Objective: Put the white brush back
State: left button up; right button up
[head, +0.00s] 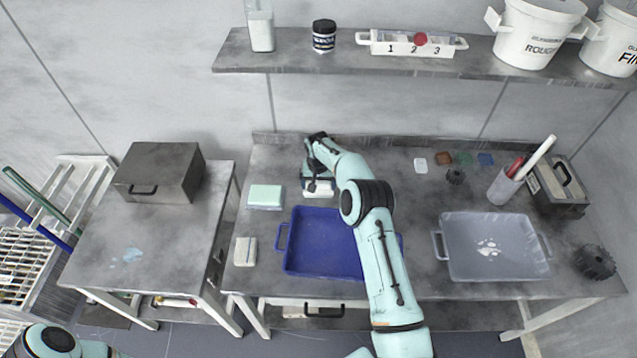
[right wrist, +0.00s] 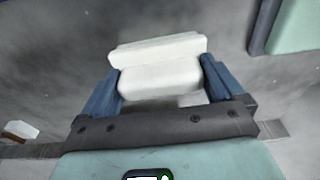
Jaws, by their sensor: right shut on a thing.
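The white brush (right wrist: 158,75) is a blocky, two-layered white piece between the blue fingers of my right gripper (right wrist: 160,82). It also shows in the head view (head: 318,188), behind the blue tray and right of a mint-green pad (head: 265,197). My right gripper (head: 317,181) is shut on it, with the arm reaching over the blue tray. Whether the brush touches the table is hard to tell. My left gripper is out of view; only part of that arm shows at the bottom left.
The blue tray (head: 283,262) is in front of the gripper, with a pale block (head: 245,251) to its left. A grey tray (head: 441,262) and a cup (head: 502,187) with sticks stand to the right. A shelf (head: 465,70) runs above the back. Bare table lies between gripper and small colored pads.

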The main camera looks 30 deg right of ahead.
aim_at(318, 194)
jog(key=o, duration=0.6)
jog(key=shift+f, duration=0.1)
jog(key=shift+o, duration=0.2)
notch_tip(318, 194, up, 12)
jog(key=s, duration=0.1)
jog(key=shift+s+a, duration=0.15)
jog(key=shift+a, duration=0.25)
